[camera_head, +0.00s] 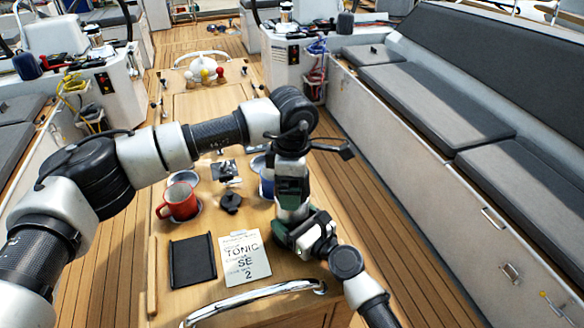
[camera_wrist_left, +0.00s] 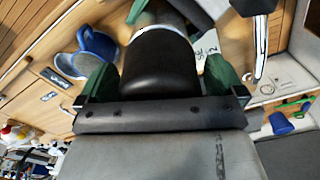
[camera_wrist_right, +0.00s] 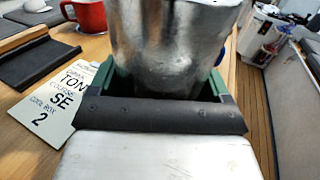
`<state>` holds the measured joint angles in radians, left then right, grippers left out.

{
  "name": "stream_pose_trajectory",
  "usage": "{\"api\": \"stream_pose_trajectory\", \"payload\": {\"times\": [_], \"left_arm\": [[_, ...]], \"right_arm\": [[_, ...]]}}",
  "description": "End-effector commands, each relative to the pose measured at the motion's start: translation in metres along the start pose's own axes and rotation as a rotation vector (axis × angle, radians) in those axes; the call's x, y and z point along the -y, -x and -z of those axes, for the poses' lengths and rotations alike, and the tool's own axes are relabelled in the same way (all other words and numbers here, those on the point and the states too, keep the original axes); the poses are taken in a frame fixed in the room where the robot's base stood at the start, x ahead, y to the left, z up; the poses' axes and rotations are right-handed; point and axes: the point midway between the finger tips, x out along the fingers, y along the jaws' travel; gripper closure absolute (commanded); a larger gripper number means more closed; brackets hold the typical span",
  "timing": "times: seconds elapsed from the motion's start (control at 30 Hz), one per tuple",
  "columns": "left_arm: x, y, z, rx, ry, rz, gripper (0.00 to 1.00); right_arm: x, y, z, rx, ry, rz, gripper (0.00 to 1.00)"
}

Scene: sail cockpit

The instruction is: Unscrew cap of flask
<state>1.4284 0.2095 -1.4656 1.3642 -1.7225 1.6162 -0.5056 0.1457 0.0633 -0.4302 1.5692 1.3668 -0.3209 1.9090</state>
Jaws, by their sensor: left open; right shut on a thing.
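The flask has a bare metal body, seen close up in the right wrist view (camera_wrist_right: 172,45); part of it shows in the head view (camera_head: 290,213). My right gripper (camera_head: 303,232) is shut around the flask body and holds it upright or nearly so above the table. The black cap (camera_wrist_left: 158,66) fills the middle of the left wrist view. My left gripper (camera_wrist_left: 150,85) is open, with its green fingers on either side of the cap; whether they touch it I cannot tell. In the head view my left arm hides most of the cap.
The wooden table (camera_head: 215,229) holds a red mug (camera_head: 180,203), a blue mug (camera_head: 265,181), a black tray (camera_head: 193,261) and a written note card (camera_head: 244,258). A metal rail (camera_head: 255,299) edges its near end. A cushioned bench (camera_head: 483,140) runs along the right, beyond clear deck.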

Motion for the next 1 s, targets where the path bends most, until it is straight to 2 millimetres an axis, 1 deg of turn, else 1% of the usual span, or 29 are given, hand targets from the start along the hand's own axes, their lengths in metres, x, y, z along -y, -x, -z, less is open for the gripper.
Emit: {"api": "stream_pose_trajectory", "payload": {"times": [0.1, 0.33, 0.37, 0.63, 0.67, 0.77, 0.87, 1.0], "left_arm": [[0.0, -0.0047, -0.0003, 0.001, 0.0, -0.001, 0.02], [0.0, -0.0053, -0.0004, 0.001, 0.0, -0.001, 0.02], [0.0, -0.0053, -0.0004, 0.001, 0.0, -0.001, 0.06], [0.0001, -0.0051, -0.0004, 0.001, 0.0, -0.001, 0.47], [0.0001, -0.005, -0.0004, 0.001, 0.0, -0.001, 0.51], [0.0001, -0.005, -0.0004, 0.001, 0.021, -0.001, 0.51], [0.0001, -0.0049, -0.0005, 0.001, 0.131, 0.0, 0.51], [0.0003, -0.0048, -0.0006, 0.001, 0.414, 0.0, 0.51]], "right_arm": [[-0.0001, 0.0003, 0.001, -0.002, -0.001, 0.0, 0.88], [-0.0001, 0.0002, 0.001, -0.002, -0.001, 0.0, 0.88], [-0.0001, 0.0002, 0.001, -0.002, -0.001, 0.0, 0.88], [-0.0001, 0.0002, 0.001, -0.002, -0.001, 0.0, 0.88], [0.0, 0.0002, 0.001, -0.002, -0.001, 0.0, 0.88], [0.0, 0.0002, 0.001, -0.002, -0.001, 0.0, 0.88], [0.0, 0.0002, 0.001, -0.002, -0.001, 0.0, 0.88], [0.0, 0.0002, 0.001, -0.002, -0.001, 0.0, 0.88]]}}
